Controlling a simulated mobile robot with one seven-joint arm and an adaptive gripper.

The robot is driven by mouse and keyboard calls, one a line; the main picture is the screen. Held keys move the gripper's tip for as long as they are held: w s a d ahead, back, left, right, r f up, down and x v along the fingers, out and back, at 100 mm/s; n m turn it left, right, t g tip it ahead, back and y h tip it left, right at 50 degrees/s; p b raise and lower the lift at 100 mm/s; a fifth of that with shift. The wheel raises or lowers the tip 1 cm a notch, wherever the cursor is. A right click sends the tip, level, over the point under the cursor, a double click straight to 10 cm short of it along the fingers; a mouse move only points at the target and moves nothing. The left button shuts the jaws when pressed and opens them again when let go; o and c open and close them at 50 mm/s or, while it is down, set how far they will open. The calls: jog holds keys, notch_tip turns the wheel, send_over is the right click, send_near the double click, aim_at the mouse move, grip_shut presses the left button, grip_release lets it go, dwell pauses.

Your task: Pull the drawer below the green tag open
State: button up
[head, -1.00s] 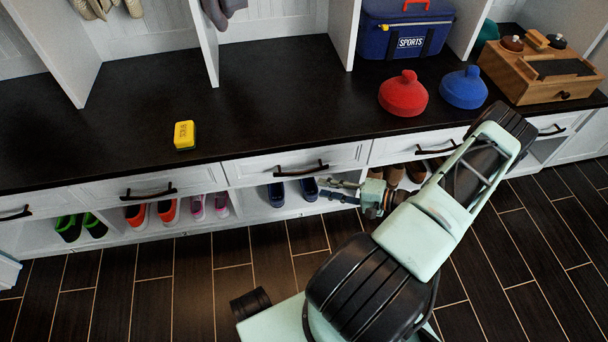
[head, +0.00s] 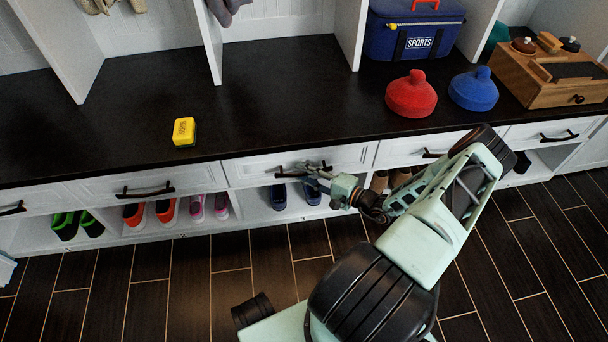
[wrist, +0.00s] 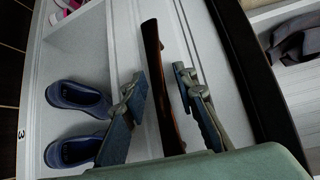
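No green tag can be made out in either view. A white drawer (head: 345,157) with a dark bar handle (head: 290,172) is in the middle of the bench front in the head view, and it looks shut. My gripper (head: 308,172) is at the right part of this handle. In the wrist view, the handle (wrist: 153,60) runs between the two spread fingers of my gripper (wrist: 163,92). The fingers are open, with visible gaps to the handle. Whether the fingertips reach past the bar is hard to tell.
More drawers (head: 100,185) line the bench on both sides. Blue shoes (head: 294,196) sit in the cubby below. The floor in front is clear.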

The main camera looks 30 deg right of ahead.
jog(key=shift+w+a, duration=0.1)
jog(key=shift+w, duration=0.1)
grip_shut()
dwell(0.4)
